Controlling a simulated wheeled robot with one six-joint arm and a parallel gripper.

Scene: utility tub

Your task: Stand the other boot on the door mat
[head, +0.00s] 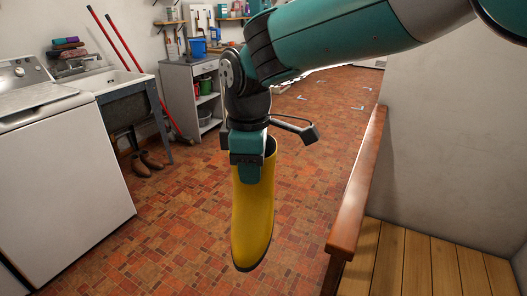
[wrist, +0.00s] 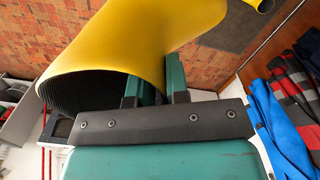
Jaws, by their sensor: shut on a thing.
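A yellow boot (head: 253,215) hangs upright, toe down and forward, from my gripper (head: 250,165) in the head view. My gripper is shut on its upper shaft wall, and the boot is held above the tiled floor. In the wrist view the same boot (wrist: 130,40) fills the upper left, its dark open top facing the camera, with the fingers of my gripper (wrist: 160,88) on its wall. A dark grey mat (wrist: 232,32) lies on the floor beyond. A second yellow piece (wrist: 262,5), probably the other boot, is cut off at the top edge there.
A wooden rail (head: 357,190) and plank bench (head: 425,265) stand right of the boot. A white washer (head: 65,170) is at left. Brown footwear (head: 146,162) sits under the sink. Blue and plaid clothes (wrist: 285,120) hang at right. Tiled floor around the boot is clear.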

